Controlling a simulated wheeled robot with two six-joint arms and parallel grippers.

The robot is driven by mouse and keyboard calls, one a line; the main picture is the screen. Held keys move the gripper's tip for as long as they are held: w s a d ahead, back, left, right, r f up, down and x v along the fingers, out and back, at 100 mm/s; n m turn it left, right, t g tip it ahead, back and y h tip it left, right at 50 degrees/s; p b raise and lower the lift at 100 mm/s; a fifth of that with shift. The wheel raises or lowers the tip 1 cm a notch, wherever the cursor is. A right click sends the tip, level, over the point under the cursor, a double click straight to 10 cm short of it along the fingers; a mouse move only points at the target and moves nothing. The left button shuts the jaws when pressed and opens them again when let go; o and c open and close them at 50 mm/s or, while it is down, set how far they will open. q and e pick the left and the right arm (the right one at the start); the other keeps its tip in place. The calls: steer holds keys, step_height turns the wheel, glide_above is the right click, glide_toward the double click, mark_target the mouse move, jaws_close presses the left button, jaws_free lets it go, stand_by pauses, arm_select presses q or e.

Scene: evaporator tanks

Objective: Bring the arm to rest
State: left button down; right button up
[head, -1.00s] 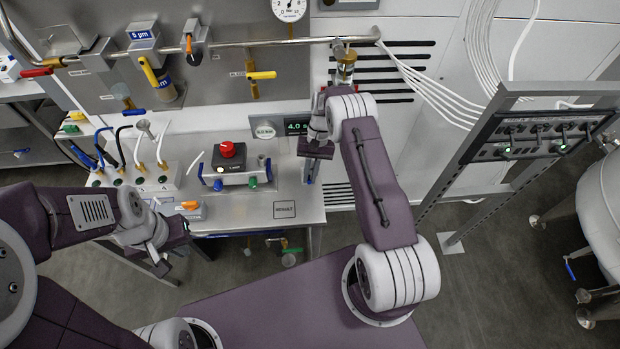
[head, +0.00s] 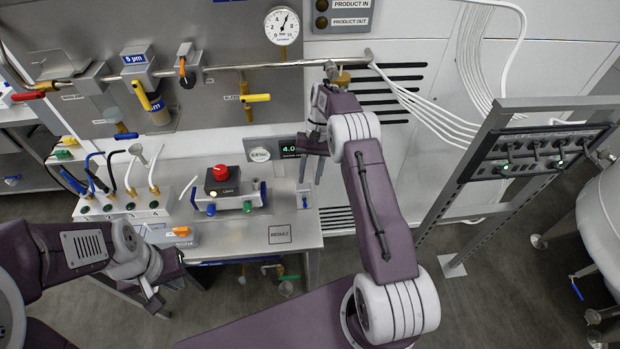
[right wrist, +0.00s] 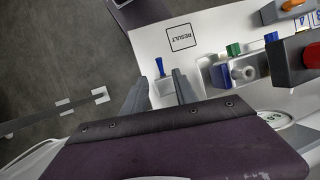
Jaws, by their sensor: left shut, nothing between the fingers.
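In the right wrist view the spread fingers (right wrist: 160,92) show above the bench's edge, with a small blue-levered fitting (right wrist: 162,70) behind the gap. My left gripper (head: 160,300) hangs low at the left, in front of the bench, shut and empty.
The white bench (head: 255,247) carries a box with a red button (head: 221,173), a row of hose ports (head: 120,208) and a RESULT square (head: 280,234). A pipe with valves (head: 240,67) runs above. A metal frame with a switch panel (head: 530,150) stands right.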

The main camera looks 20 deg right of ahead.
steer(key=shift+w+d+r, duration=0.1)
steer(key=shift+r, duration=0.25)
